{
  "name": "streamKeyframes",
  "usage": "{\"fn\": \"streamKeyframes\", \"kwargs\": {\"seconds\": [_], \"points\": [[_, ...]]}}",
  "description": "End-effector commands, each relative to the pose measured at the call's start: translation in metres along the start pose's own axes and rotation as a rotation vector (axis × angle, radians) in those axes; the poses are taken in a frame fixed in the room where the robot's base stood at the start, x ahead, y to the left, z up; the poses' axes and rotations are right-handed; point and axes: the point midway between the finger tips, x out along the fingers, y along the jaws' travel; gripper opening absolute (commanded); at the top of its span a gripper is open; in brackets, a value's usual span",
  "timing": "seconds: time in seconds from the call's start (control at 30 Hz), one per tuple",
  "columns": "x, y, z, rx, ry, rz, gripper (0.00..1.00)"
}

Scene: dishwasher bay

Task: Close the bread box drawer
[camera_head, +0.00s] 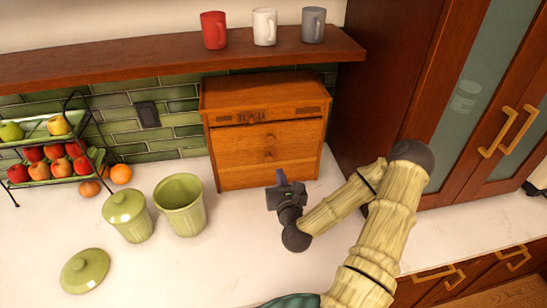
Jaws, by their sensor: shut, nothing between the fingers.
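The wooden bread box (218,97) stands on the white counter against the green tiled wall. Its drawer front (240,147) faces me, with small round knobs down its middle. A dark line runs along the top of the front; I cannot tell whether the drawer stands out a little or is flush. My gripper (281,177) is shut and empty, just in front of the lower right part of the box. It hides a bit of the lower front, and I cannot tell whether it touches.
Green canisters (181,208) (127,216) and a loose lid (85,270) stand left of my gripper. A fruit rack (50,150) is at far left. Mugs (264,27) stand on the shelf (150,65) above. A tall cabinet (400,70) bounds the right.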

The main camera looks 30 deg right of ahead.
Motion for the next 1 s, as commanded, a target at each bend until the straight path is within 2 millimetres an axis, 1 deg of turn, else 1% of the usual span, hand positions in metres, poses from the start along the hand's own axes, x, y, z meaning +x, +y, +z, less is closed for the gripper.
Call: {"fn": "streamKeyframes", "kwargs": {"seconds": [0.03,0.1,0.47,0.53,1.0], "points": [[0.002,0.000,-0.004,-0.002,-0.002,0.001,0.00],[0.004,0.001,-0.004,-0.001,-0.002,0.002,0.00],[0.030,0.000,-0.002,-0.001,-0.002,0.000,0.00],[0.040,0.001,0.003,-0.001,0.000,0.000,0.00],[0.104,0.001,0.004,0.000,0.001,0.000,0.00]]}}
